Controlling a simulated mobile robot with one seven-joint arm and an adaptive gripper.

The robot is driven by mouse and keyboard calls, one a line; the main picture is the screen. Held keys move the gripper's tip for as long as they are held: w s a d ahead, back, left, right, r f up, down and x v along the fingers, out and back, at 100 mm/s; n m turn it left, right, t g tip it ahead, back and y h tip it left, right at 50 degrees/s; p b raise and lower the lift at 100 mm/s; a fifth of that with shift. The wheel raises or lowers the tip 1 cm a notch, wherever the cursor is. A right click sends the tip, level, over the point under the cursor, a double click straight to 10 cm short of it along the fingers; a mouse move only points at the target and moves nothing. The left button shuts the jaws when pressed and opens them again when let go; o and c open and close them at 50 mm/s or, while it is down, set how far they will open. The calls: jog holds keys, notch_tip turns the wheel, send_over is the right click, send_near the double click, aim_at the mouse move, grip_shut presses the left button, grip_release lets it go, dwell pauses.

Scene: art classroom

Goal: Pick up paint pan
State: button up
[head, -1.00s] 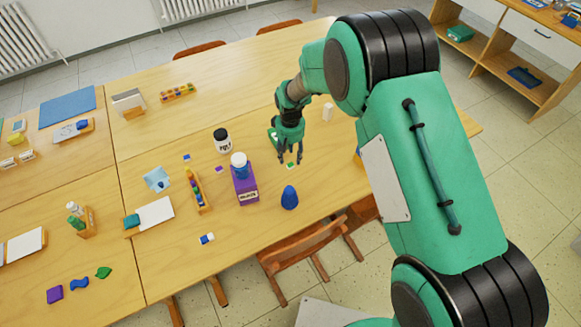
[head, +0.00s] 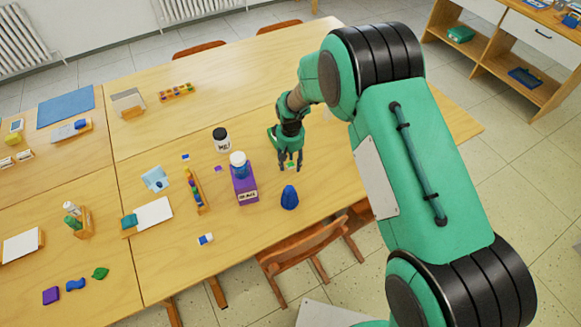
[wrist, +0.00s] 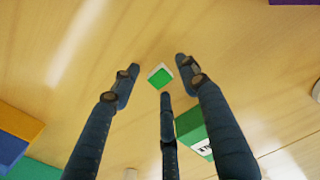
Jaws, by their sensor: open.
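The paint pan, a small white-edged square with a green centre (wrist: 160,76), lies on the wooden table below my gripper. It shows as a small green and white spot in the head view (head: 291,166), partly among the fingertips. My gripper (head: 290,163) points down over it, with its dark fingers spread and empty. In the wrist view my gripper (wrist: 159,80) has two fingers on either side of the pan and a third finger just below it in the picture. I cannot tell how high the fingertips are above the table.
A green labelled item (wrist: 191,124) lies close to the fingers. A dark blue egg-shaped object (head: 289,198), a purple box (head: 244,190) and a white jar with a black lid (head: 221,142) stand nearby. A wooden chair (head: 305,243) is at the near table edge.

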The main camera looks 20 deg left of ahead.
aim_at(291, 164)
dwell(0.5)
jog(key=c, duration=1)
jog(key=shift+r+p, duration=1.15)
jog(key=shift+r, duration=3.8)
